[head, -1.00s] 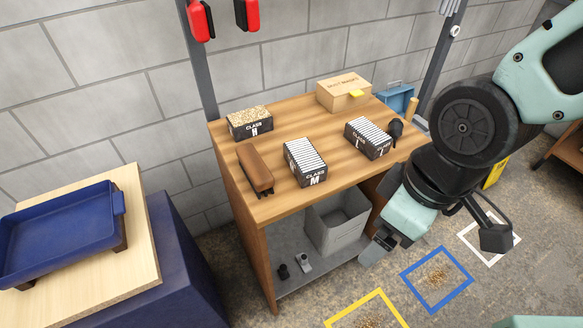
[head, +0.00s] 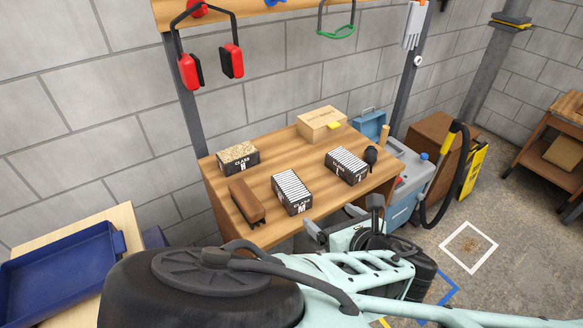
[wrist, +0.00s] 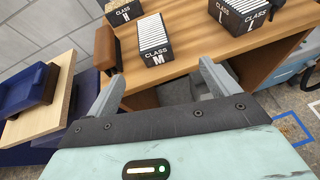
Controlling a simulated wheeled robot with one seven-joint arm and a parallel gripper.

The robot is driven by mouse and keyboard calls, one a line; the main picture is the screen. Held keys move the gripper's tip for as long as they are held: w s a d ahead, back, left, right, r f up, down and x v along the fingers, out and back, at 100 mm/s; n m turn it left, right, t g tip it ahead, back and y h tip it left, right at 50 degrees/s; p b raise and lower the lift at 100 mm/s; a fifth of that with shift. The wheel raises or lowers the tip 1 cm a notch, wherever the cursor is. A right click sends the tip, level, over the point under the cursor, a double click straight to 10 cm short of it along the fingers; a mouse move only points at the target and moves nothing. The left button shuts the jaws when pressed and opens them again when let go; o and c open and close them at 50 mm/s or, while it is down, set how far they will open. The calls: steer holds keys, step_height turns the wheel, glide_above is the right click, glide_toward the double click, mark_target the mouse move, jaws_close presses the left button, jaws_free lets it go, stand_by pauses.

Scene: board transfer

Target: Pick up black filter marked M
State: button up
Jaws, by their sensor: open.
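The black filter marked M (head: 292,192) has white pleats on top and sits near the front edge of the wooden workbench (head: 253,176). In the wrist view the same M filter (wrist: 153,40) lies ahead of and between my open fingers, with "CLASS M" on its near face. My gripper (wrist: 160,82) is open and empty. In the head view my gripper (head: 335,227) is at the bench's front edge, to the right of and nearer than the filter, apart from it.
The H filter (head: 238,157) stands behind left and the L filter (head: 346,165) to the right. A brown brush-like block (head: 246,202) is close on the M filter's left. A wooden box (head: 322,125) stands at the back. A blue tray (head: 60,262) is at left.

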steer(key=n, duration=0.1)
steer(key=b, duration=0.3)
glide_toward(294, 190)
steer(key=shift+y, duration=0.3)
steer(key=x, duration=0.6)
steer(key=shift+w+d+f, duration=0.2)
steer(key=shift+w, duration=0.15)
steer(key=shift+p+x, duration=0.55)
steer(key=shift+x, duration=1.55)
steer(key=c, duration=1.1)
